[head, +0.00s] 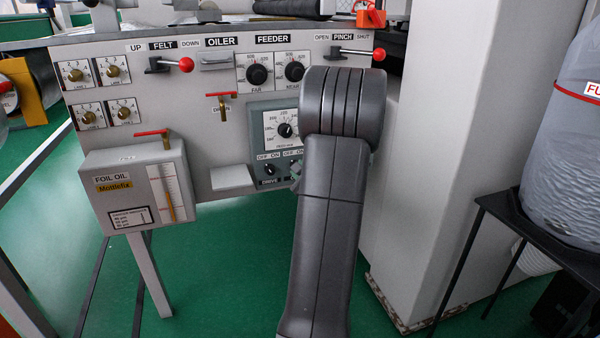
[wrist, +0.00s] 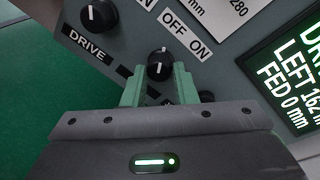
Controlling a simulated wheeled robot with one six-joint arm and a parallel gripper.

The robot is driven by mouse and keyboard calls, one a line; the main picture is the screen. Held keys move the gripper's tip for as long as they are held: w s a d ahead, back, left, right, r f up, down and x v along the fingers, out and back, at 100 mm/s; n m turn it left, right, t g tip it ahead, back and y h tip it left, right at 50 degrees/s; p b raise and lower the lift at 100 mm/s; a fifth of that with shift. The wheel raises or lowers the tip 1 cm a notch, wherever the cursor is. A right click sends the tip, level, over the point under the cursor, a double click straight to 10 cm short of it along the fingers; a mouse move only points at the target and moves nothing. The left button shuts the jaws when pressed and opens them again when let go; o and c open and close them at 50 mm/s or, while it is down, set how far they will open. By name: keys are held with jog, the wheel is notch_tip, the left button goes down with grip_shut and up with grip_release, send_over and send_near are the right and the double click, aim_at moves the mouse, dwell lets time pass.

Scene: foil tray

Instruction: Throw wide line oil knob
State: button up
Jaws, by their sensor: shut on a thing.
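In the wrist view a small black knob (wrist: 160,60) sits between the two green fingers of my gripper (wrist: 159,72), which is shut on it. Its white mark points up in the picture, toward the word OFF on the OFF ON label (wrist: 185,36). The knob's own name label is mostly hidden by the fingers, so I cannot read it. In the head view my arm covers most of the gripper and this knob, at the lower right of the grey-green control box (head: 258,136).
The DRIVE knob (wrist: 98,16) is close by on the left, and it also shows in the head view (head: 268,169). A lit display (wrist: 295,75) is at the right.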

jog(key=shift+f, duration=0.1)
jog(key=o, duration=1)
jog(key=shift+s, duration=0.1)
jog(key=p+v, duration=0.2)
jog(key=v, duration=1.1)
jog(key=shift+s+d, duration=0.15)
jog(key=shift+s, duration=0.15)
jog(key=shift+w, duration=0.1)
jog(key=b+x, duration=0.2)
jog(key=x, duration=1.1)
jog(key=shift+w, duration=0.3)
